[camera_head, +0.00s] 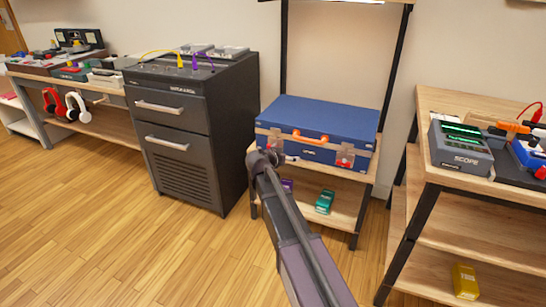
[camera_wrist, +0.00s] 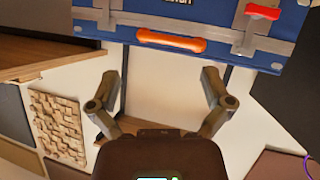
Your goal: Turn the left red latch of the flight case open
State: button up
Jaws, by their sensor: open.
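The blue flight case (camera_head: 320,118) lies closed on a wooden stand, with an orange handle (camera_head: 310,138) on its front. The wrist view appears turned over relative to the head view. There the left red latch (camera_wrist: 262,11) is at the upper right, lying crosswise on its grey plate, beside the handle (camera_wrist: 170,41). In the head view my gripper (camera_head: 265,158) is in front of the case's left front and largely hides that latch. My gripper (camera_wrist: 162,76) is open, with nothing between its fingers and apart from the latch. The right red latch (camera_head: 345,161) shows in the head view.
The stand's lower shelf holds a green box (camera_head: 325,202) and a purple one (camera_head: 287,186). A dark cabinet (camera_head: 185,125) stands to the left. A wooden bench (camera_head: 485,185) with a scope (camera_head: 460,150) stands to the right. The floor in front is clear.

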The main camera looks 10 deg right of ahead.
aim_at(273, 145)
jog(key=w+a+f+t+b, duration=0.6)
jog(key=w+a+f+b, duration=0.2)
jog(key=w+b, duration=0.5)
notch_tip(273, 145, down, 3)
jog(key=b, duration=0.4)
jog(key=shift+a+r, duration=0.2)
jog(key=shift+a, duration=0.15)
jog(key=x, duration=1.3)
jog(key=shift+w+d+r, duration=0.2)
jog(key=shift+w, duration=0.15)
jog(key=c, duration=0.9)
